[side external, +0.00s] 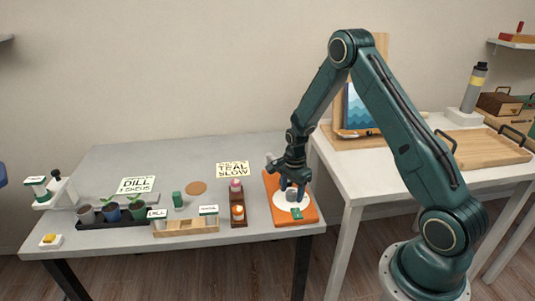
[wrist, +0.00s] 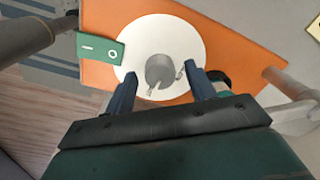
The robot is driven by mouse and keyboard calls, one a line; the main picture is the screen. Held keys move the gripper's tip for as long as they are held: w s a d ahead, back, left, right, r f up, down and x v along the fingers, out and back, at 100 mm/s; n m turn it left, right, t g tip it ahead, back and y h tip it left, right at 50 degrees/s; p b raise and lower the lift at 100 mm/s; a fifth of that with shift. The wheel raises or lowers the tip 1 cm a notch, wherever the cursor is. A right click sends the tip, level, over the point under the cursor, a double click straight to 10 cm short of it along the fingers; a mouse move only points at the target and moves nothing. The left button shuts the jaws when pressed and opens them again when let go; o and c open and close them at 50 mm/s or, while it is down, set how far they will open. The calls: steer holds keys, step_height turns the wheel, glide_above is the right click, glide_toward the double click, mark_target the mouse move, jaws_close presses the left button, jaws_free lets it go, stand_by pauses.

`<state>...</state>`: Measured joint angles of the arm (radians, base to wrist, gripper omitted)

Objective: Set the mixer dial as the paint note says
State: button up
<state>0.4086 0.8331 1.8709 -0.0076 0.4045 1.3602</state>
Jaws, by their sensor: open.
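The mixer is an orange base (side external: 311,211) at the table's right end, with a white round plate (wrist: 190,38) on it. A grey dial knob (wrist: 160,69) stands near the plate's middle; a small pointer on it points down in the wrist view. A green piece (wrist: 101,48) with a line and a circle mark sits at the plate's edge. My gripper (wrist: 161,76) is open over the plate, its fingers on either side of the knob; I cannot tell whether they touch it. The paint note (side external: 232,169) reads "TEAL SLOW", with a smaller unreadable line above.
A wooden rack with small jars (side external: 238,219) stands just left of the mixer. Potted seedlings (side external: 111,212), a "DILL" note (side external: 138,185) and a wooden tray (side external: 186,228) are farther left. A white table (side external: 352,179) with a tray and canvas is at right.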

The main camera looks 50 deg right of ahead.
steer(key=c, duration=1)
